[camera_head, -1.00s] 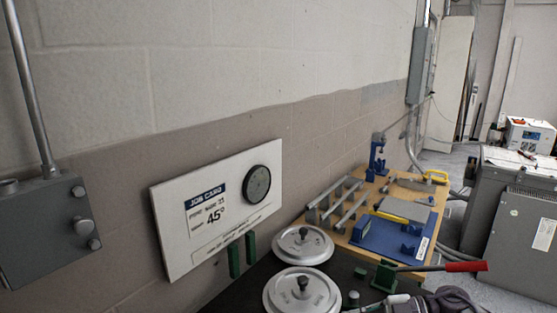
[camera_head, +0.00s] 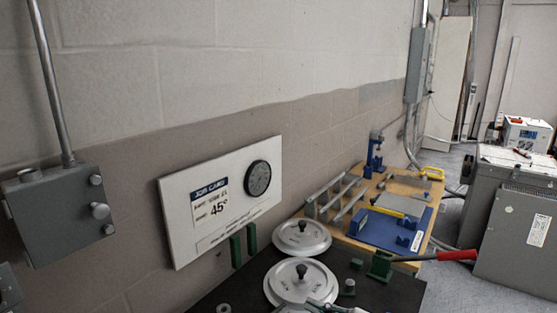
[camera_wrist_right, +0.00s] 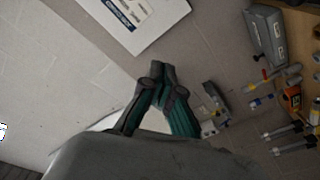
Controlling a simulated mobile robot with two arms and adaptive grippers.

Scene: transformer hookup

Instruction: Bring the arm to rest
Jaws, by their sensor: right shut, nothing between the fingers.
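My right gripper (camera_head: 322,306) shows only as a small grey and white part at the bottom edge of the head view, in front of the nearer round lid. In the right wrist view the right gripper (camera_wrist_right: 160,72) has its dark fingers with teal sides brought together at the tips, with nothing between them. It points toward the wall, with the job card board (camera_wrist_right: 137,20) beyond it. My left gripper is not in view.
A dark bench holds two round metal lids (camera_head: 302,238) and a red-handled lever (camera_head: 445,255). The job card board (camera_head: 222,232) and grey box (camera_head: 60,225) are on the wall. Grey cabinets (camera_head: 528,238) stand right.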

